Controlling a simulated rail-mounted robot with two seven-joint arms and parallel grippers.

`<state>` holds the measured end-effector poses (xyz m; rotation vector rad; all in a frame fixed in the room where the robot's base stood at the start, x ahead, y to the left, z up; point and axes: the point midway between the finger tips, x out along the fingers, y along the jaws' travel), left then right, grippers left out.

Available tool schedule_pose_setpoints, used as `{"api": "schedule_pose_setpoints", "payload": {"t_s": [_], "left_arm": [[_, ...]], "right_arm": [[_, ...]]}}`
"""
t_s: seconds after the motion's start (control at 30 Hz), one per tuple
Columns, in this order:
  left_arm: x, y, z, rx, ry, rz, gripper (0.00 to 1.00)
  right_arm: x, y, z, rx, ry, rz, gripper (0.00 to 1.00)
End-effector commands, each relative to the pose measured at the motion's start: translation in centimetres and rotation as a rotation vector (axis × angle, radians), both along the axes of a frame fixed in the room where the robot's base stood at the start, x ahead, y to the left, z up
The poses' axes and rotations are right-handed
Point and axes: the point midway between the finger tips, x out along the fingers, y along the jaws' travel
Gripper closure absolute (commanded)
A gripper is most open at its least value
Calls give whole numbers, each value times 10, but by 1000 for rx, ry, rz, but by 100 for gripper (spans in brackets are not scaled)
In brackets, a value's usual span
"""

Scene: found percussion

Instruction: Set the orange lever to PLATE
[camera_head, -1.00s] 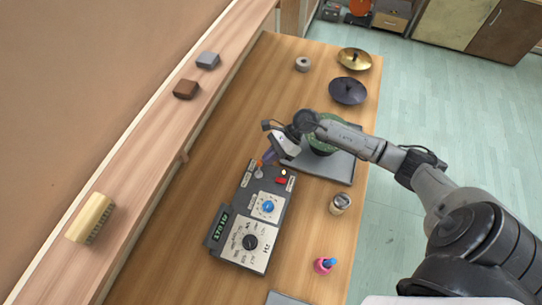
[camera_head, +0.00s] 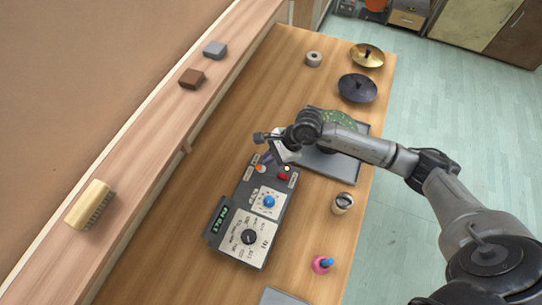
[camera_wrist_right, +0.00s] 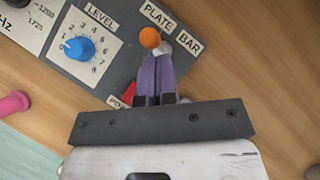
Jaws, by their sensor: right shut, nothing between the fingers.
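The orange lever (camera_head: 261,168) is a small orange ball on a silver pivot at the far end of the grey control box (camera_head: 284,213). In the right wrist view the ball (camera_wrist_right: 150,38) sits to the left of its pivot, leaning to the PLATE side; the PLATE label (camera_wrist_right: 158,14) is above it and the BAR label (camera_wrist_right: 189,45) to the right. My right gripper (camera_head: 268,158) is shut and empty, its purple fingertips (camera_wrist_right: 157,62) just below the lever. I cannot tell whether they touch it. My left gripper is out of view.
A grey tray (camera_head: 330,163) with a green disc, a can (camera_head: 343,203) and a pink object (camera_head: 321,264) stand on the right. The bench left of the box is clear.

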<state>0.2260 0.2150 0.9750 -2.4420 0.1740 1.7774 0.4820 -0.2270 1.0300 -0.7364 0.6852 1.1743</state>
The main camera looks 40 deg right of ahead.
Motion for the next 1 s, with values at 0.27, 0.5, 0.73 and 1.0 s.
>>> {"api": "schedule_pose_setpoints", "payload": {"t_s": [0.27, 0.5, 0.73, 1.0], "left_arm": [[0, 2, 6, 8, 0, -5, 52], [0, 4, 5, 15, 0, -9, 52], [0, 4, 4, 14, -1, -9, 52], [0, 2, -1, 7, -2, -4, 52]], "right_arm": [[0, 0, 11, -1, 1, 0, 100], [0, 0, 11, 0, 1, 0, 100], [-2, -6, 13, -2, 0, 2, 100], [-16, -31, 36, -3, -3, 17, 100]]}}
